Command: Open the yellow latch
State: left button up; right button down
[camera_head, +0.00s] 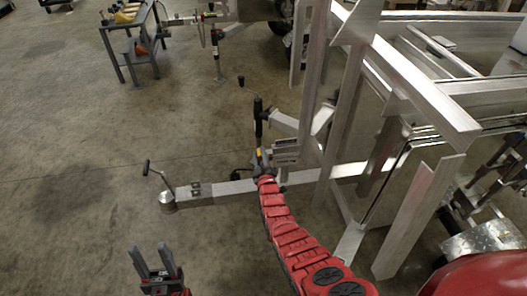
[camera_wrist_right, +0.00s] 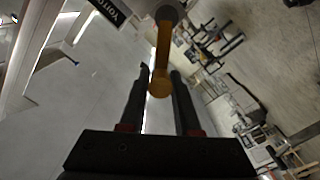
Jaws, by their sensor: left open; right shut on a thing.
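The yellow latch (camera_wrist_right: 160,62) is a short yellow-orange bar with a rounded end, hanging from a grey round fitting (camera_wrist_right: 167,13) in the right wrist view. Its rounded end lies between the two dark fingers of my right gripper (camera_wrist_right: 159,76), which is shut on it. In the head view my red right arm reaches up to the trailer's front, and the right gripper (camera_head: 261,162) is small there, with a bit of yellow by its fingers. My left gripper (camera_head: 154,262) is open and empty over the floor at the bottom left.
The aluminium trailer frame (camera_head: 430,90) fills the right side, with upright posts close to my right arm. A trailer tongue (camera_head: 228,188) with a crank handle runs low to the left. A grey cart (camera_head: 132,45) stands at the back left. The left floor is clear.

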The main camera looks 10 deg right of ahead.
jog(key=shift+a+f+n, duration=0.4)
jog(key=shift+n, duration=0.4)
jog(key=shift+a+n+b, duration=0.1)
jog(key=shift+n+b, duration=0.3)
jog(key=shift+a+f+n+b, duration=0.25)
jog(key=shift+f+n+b, duration=0.15)
jog(key=shift+n, duration=0.2)
jog(key=shift+a+f+n+b, duration=0.25)
jog(key=shift+f+n+b, duration=0.4)
jog(key=shift+n+b, duration=0.4)
jog(key=shift+n, duration=0.25)
